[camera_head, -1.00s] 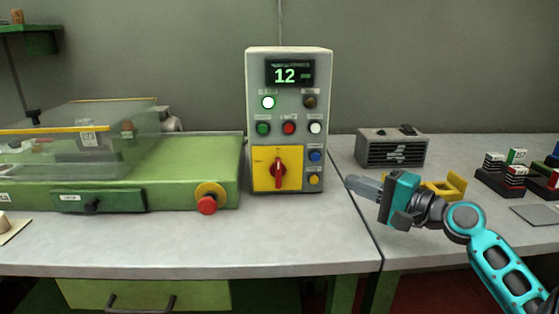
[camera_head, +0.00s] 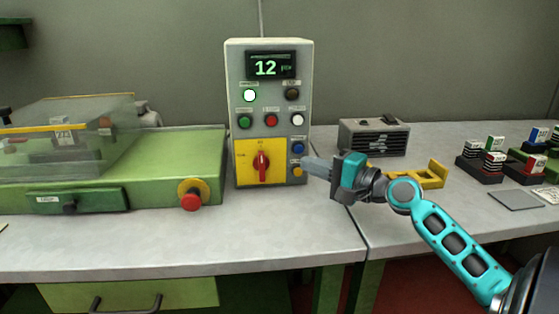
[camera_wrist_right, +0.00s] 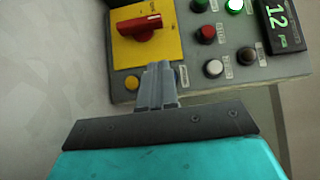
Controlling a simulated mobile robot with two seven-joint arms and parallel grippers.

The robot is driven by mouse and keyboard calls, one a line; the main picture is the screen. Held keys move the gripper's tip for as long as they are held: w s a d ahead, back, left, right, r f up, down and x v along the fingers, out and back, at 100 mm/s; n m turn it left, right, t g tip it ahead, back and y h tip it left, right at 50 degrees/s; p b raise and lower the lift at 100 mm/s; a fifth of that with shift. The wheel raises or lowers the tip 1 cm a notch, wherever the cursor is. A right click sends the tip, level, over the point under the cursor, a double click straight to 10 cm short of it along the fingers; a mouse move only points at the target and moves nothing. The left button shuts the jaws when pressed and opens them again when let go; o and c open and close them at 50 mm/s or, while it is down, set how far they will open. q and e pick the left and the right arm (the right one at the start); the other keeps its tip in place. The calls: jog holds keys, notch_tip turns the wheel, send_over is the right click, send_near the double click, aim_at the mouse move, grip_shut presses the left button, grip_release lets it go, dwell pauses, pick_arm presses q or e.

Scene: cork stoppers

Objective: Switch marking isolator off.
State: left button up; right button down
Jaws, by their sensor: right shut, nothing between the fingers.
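The isolator is a red rotary handle (camera_head: 261,165) on a yellow plate (camera_head: 244,177), low on the front of a grey control box (camera_head: 233,75). In the head view the handle stands upright. In the right wrist view the red handle (camera_wrist_right: 138,25) lies roughly sideways on the yellow plate. My right gripper (camera_head: 306,164) is shut and empty, just right of the box, near its lower buttons. In the right wrist view the shut fingers (camera_wrist_right: 158,70) point towards the plate's edge, apart from the handle. My left gripper is not in view.
The box display (camera_head: 270,66) reads 12 and a white-green lamp (camera_head: 250,95) is lit. Several buttons sit above and beside the plate. A green machine (camera_head: 165,150) stands left. A grey vented box (camera_head: 373,137), a yellow bracket (camera_head: 432,177) and stamp racks stand right.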

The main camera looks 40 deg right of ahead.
aim_at(262, 166)
jog(key=w+a+p, duration=0.2)
jog(key=w+a, duration=0.2)
jog(key=w, duration=0.2)
jog(key=shift+a, duration=0.15)
dwell(0.3)
